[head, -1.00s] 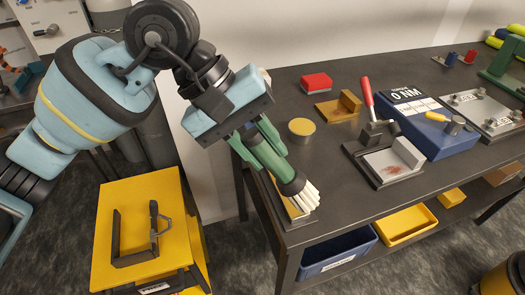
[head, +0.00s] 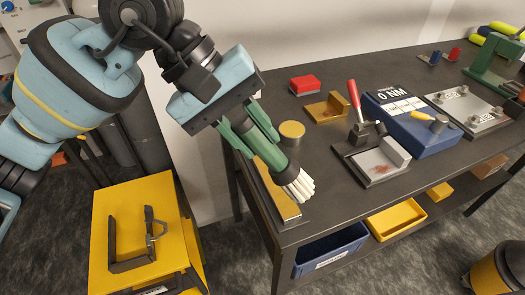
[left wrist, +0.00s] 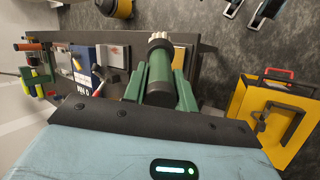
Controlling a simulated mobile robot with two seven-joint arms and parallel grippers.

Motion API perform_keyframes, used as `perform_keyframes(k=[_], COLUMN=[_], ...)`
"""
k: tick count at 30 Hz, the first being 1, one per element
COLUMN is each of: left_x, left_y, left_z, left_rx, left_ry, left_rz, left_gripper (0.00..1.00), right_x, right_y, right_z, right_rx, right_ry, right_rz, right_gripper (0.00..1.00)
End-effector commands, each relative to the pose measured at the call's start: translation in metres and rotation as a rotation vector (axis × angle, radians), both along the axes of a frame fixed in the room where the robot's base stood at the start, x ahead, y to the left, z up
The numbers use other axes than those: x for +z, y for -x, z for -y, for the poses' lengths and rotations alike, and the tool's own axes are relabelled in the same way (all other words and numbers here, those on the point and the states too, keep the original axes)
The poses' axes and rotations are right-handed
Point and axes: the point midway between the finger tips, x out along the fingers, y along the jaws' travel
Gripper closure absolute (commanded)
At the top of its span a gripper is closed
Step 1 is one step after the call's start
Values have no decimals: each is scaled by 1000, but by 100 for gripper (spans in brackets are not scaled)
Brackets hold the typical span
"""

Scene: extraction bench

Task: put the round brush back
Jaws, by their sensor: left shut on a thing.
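The round brush has a green handle (head: 270,153), a dark collar and pale bristles (head: 300,187). My left gripper (head: 256,135) is shut on its handle, and the bristles point towards the table's front left corner. In the left wrist view the brush (left wrist: 160,72) stands out between the two green fingers (left wrist: 160,92), bristles away from me. A yellow pad in a dark frame (head: 281,200) lies at that corner, beside and partly behind the brush. I cannot tell whether the bristles touch anything. My right gripper is not in view.
A round yellow-topped tin (head: 292,130) stands close behind the brush. A red block (head: 308,83), a brown holder (head: 328,108), a red-handled press (head: 368,150) and a blue box (head: 425,138) stand farther right. A yellow cart (head: 185,215) is at lower left.

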Motion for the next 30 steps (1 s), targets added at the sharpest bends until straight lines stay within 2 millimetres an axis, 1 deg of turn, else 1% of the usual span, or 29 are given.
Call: perform_keyframes(k=[2, 5, 8, 11, 12, 14, 15, 18, 21, 25, 27, 30], left_x=[0, -8, -26, -53, -65, -83, -94, -119, -137, -150, -153, -154], left_y=[-1, -6, -19, -32, -36, -40, -41, -41, -38, -35, -34, -34], left_z=[-1, -11, -35, -71, -88, -112, -128, -163, -191, -211, -216, -217], left_rx=[0, 3, 3, 1, -2, -8, -12, -24, -38, -52, -56, -58], left_ry=[1, 6, 18, 30, 31, 32, 31, 23, 13, 3, 1, 0], left_rz=[0, -7, -15, -21, -21, -20, -18, -14, -8, -3, 1, 2], left_gripper=[95, 95, 95, 95, 95, 95, 95, 95, 95, 95, 95, 95], right_x=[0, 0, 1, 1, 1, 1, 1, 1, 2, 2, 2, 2], right_y=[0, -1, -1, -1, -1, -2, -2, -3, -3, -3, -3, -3], right_z=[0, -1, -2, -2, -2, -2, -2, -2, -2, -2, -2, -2], right_rx=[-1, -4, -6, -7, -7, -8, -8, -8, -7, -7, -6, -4], right_ry=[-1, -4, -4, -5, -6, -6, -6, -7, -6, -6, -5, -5], right_rz=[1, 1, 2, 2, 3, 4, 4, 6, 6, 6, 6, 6], right_gripper=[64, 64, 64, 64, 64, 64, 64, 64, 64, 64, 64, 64])
